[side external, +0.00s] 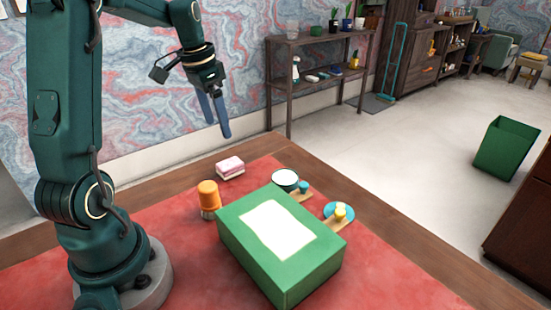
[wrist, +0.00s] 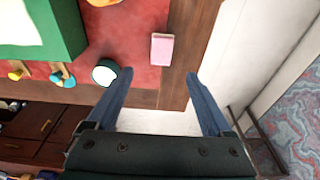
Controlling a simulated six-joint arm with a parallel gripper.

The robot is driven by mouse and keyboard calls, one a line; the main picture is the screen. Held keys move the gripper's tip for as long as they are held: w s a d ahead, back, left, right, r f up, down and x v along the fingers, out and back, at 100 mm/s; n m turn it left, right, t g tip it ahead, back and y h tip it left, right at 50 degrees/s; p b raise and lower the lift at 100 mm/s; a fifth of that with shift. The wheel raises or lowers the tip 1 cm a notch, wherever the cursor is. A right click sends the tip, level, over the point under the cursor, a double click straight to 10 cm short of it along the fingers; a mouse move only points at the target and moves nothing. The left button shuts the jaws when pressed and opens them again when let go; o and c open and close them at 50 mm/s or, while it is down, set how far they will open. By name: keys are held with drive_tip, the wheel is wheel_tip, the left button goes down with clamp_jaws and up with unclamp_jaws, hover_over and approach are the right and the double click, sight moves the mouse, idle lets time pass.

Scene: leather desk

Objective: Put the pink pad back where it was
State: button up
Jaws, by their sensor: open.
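The pink pad (side external: 230,167) is a small pink and white block lying on the red desk surface near the back wooden border. It also shows in the wrist view (wrist: 162,49), lying flat beyond the fingertips and apart from them. My gripper (side external: 220,135) hangs high above the back edge of the desk, with its two blue fingers pointing down. In the wrist view my gripper (wrist: 160,77) has its fingers wide apart with nothing between them.
A large green box (side external: 282,245) with a white top panel stands right of an orange-capped jar (side external: 208,198). A white-topped round container (side external: 285,180) and a blue disc with a yellow knob (side external: 339,213) sit beside the box. Red surface around the pad is mostly clear.

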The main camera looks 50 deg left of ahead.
drive_tip(key=s+d+r+t, duration=0.1)
drive_tip(key=s+d+t, duration=0.1)
drive_tip(key=s+d, duration=0.3)
drive_tip(key=s+d+r+t, duration=0.1)
drive_tip(key=s+d, duration=0.5)
drive_tip(key=d, duration=0.8)
drive_tip(key=shift+d+r+t, duration=0.3)
drive_tip(key=shift+r+t, duration=0.05)
drive_tip(key=shift+t, duration=0.05)
